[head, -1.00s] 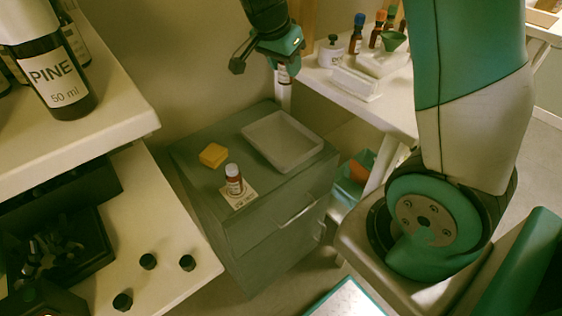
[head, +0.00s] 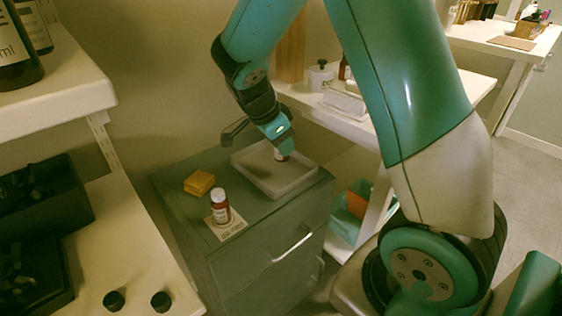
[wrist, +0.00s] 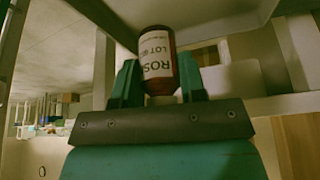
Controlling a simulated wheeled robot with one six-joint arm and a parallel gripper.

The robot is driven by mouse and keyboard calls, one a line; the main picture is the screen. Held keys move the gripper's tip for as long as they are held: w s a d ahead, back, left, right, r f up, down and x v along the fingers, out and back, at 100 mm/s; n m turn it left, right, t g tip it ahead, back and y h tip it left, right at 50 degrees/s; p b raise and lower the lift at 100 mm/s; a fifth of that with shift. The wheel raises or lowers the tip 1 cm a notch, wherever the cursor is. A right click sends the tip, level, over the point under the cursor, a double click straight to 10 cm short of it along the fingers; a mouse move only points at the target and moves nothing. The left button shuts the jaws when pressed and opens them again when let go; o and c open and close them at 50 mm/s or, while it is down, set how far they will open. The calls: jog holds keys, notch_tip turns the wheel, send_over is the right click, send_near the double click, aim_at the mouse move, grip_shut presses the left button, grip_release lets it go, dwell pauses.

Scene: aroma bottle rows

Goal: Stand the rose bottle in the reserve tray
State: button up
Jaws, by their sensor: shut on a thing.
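The rose bottle (wrist: 157,62) is dark brown with a white label, part of which reads "ROS" and "LOT" in the wrist view. My gripper (wrist: 156,85) is shut on it, one teal finger on each side. In the head view my gripper (head: 280,148) points down over the white tray (head: 291,190) on the grey cabinet, with a little of the bottle showing below the fingers. The bottle is over the inside of the tray; I cannot tell whether its base touches the floor. No lettering on the tray is readable.
A brown bottle with a white cap (head: 220,208) stands on a card (head: 229,230) at the cabinet's front. A yellow sponge (head: 199,183) lies left of the tray. A white side table with a lidded jar (head: 321,75) is behind right. A teal bin (head: 346,222) sits below.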

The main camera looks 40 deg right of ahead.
aim_at(281, 158)
jog(key=shift+f+b, duration=0.5)
jog(key=shift+f, duration=1.7)
jog(key=shift+f, duration=0.1)
jog(key=o, duration=0.9)
